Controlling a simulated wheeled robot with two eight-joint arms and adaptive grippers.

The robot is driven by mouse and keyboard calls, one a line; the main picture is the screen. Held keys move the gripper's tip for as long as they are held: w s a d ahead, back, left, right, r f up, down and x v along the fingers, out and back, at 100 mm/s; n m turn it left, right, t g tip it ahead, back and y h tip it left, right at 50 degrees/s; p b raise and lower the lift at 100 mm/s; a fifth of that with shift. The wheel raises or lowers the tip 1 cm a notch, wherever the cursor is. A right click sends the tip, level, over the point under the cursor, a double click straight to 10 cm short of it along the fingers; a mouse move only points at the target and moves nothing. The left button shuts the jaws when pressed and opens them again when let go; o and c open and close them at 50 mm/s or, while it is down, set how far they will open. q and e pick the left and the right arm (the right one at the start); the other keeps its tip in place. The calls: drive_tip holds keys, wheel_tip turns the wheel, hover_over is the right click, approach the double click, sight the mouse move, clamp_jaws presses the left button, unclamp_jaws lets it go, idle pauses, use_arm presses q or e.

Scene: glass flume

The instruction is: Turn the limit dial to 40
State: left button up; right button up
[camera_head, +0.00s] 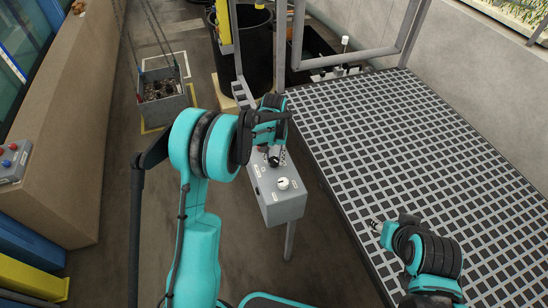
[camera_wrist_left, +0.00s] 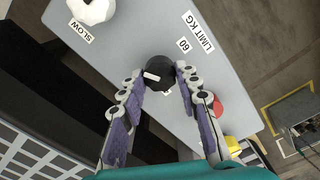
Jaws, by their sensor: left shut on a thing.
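The limit dial is a black round knob with a white pointer mark (camera_wrist_left: 158,72) on a grey control box (camera_wrist_left: 215,90), beside the printed words LIMIT KG and 60. In the wrist view its white mark sits on the left side of the knob, away from the 60. My left gripper (camera_wrist_left: 161,76) is shut on the dial, one finger on each side. In the head view my left gripper (camera_head: 272,143) is over the far end of the control box (camera_head: 283,209), partly hiding the dial. My right gripper (camera_head: 376,225) is over the grating; its jaw state is unclear.
A white knob (camera_head: 283,183) is at the box's near end, marked SLOW in the wrist view. Red (camera_wrist_left: 217,107) and yellow (camera_wrist_left: 232,144) buttons lie beyond the dial. A grating platform (camera_head: 415,135) fills the right; a hanging bin (camera_head: 163,97) is at left.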

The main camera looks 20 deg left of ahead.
sight(274, 160)
use_arm(q)
drive_tip(key=m, duration=0.6)
drive_tip(key=shift+b, duration=0.4)
drive_tip(key=m, duration=0.5)
drive_tip(key=shift+m, duration=0.3)
drive_tip(key=o, duration=1.2)
drive_tip(key=shift+c, duration=0.2)
wheel_tip(274, 160, up, 12)
